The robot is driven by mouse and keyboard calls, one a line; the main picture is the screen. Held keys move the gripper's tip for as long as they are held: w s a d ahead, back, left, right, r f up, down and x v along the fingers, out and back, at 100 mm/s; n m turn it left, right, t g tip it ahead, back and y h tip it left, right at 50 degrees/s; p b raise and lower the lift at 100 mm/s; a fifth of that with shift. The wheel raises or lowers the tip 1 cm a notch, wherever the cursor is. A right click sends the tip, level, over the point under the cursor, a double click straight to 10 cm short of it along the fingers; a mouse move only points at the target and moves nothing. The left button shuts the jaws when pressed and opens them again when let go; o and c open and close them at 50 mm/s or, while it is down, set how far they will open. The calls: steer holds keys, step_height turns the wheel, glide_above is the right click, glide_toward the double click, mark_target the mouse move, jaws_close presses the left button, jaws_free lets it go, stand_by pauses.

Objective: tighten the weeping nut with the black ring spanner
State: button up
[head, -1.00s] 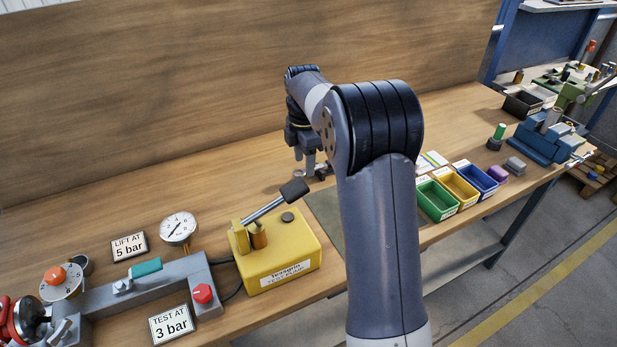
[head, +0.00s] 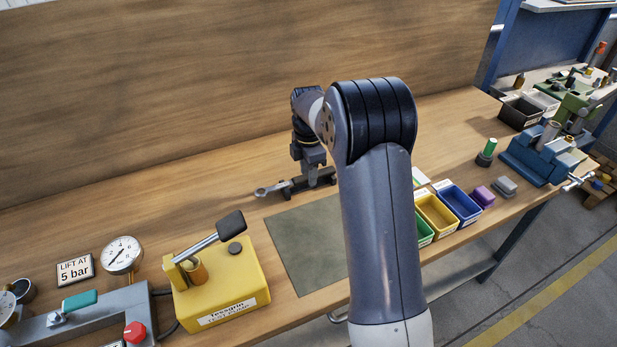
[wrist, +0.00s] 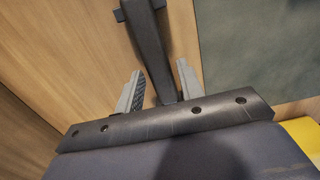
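A spanner with a grey metal ring end (head: 262,192) lies at the back of the bench, ring to the left. A dark bar (head: 296,186) continues from it to the right under my gripper (head: 314,178). In the wrist view the dark bar (wrist: 152,48), with a cross-piece near its far end, runs between the two fingers of my gripper (wrist: 159,85). The fingers are apart, with gaps beside the bar. I cannot tell whether the bar is the spanner's handle or a rest for it. I cannot make out the weeping nut in either current view.
A grey-green mat (head: 305,240) lies in front of the spanner. A yellow pump (head: 222,285) with a raised lever stands left of it. A pressure gauge (head: 122,255) is further left. Yellow (head: 437,215) and blue (head: 460,204) bins stand right. A wooden backboard (head: 180,100) rises behind.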

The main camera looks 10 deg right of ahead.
jaws_close()
step_height(320, 180, up, 10)
steer(key=shift+c, duration=1.3)
jaws_free()
jaws_close()
